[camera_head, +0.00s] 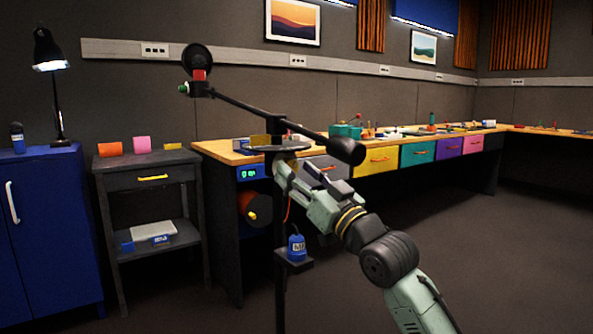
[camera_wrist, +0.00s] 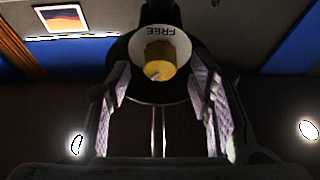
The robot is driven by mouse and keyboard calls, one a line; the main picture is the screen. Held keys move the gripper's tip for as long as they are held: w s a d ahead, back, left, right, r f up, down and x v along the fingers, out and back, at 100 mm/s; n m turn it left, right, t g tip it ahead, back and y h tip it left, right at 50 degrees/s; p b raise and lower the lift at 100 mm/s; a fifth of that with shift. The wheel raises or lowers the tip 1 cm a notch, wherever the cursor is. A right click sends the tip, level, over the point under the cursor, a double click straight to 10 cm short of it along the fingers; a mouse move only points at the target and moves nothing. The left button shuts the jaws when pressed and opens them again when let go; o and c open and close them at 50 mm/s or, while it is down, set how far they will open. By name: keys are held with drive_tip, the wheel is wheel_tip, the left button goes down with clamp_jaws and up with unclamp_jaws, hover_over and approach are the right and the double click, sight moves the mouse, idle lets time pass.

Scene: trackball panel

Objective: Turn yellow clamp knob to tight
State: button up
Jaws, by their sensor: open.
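The yellow clamp knob (camera_wrist: 160,59) shows in the wrist view, in front of a white dial (camera_wrist: 178,38) on a dark round plate. The word FREE reads upside down on the dial above the knob. A small pale mark shows near the knob's lower edge. My gripper (camera_wrist: 160,78) is open, with one ridged finger at each side of the knob and a gap on both sides; I cannot tell its depth relative to the knob. In the head view my gripper (camera_head: 281,170) is at the stand's pole, just below the boom joint, and the knob cannot be made out clearly.
A black boom (camera_head: 250,108) slants above my gripper, with a thick dark end (camera_head: 347,151) close to my arm. The stand's pole (camera_head: 280,285) bears a small shelf with a blue weight (camera_head: 297,247). A workbench (camera_head: 222,152) stands behind. Floor at right is clear.

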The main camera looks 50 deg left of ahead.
drive_tip(key=shift+a+r, duration=0.25)
drive_tip(key=shift+a, duration=0.3)
clamp_jaws()
